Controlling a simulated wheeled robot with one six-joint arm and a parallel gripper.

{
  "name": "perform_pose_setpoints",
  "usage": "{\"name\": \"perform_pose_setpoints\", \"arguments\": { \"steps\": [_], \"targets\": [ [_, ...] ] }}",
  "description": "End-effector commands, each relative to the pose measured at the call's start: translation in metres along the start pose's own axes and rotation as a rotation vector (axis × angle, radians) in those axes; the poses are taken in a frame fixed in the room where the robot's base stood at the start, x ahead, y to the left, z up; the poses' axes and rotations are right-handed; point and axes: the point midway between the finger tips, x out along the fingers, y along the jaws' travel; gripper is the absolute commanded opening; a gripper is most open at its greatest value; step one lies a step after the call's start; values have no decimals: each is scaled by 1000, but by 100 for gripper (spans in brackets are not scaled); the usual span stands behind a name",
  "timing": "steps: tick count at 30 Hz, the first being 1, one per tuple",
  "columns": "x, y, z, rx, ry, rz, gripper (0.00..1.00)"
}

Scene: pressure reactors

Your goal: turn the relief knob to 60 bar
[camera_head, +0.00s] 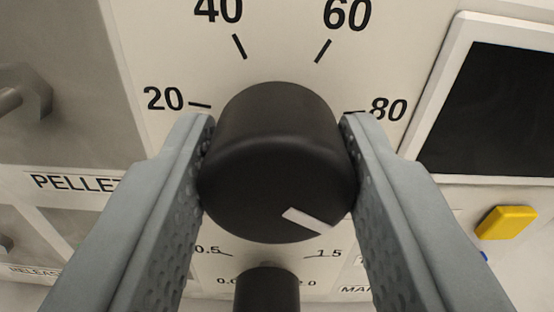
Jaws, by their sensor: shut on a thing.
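The relief knob (277,165) is a large black round knob in the middle of the view. Its scale shows 20 at left, 40 and 60 above, and 80 at right. The white mark on the knob face points to the lower right, below the level of the 80 mark and away from the 60 mark. My gripper (278,150) is shut on the knob, with one grey finger on its left side and one on its right. The part of the scale below the knob is hidden.
A smaller black knob (266,290) sits just below, with a scale including 0.5 and 1.5. A dark screen (496,110) is at right, with a yellow button (506,222) under it. A metal fitting (24,95) sticks out at left.

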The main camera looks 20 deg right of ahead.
Motion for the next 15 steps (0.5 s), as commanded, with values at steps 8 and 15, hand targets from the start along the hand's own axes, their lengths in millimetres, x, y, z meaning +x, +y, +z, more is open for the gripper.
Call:
{"name": "perform_pose_setpoints", "arguments": {
  "steps": [8, 15],
  "targets": [
    [0, -1, 0, -257, 0, 0, 15],
    [0, -1, 0, -485, 0, 0, 15]
  ]
}}
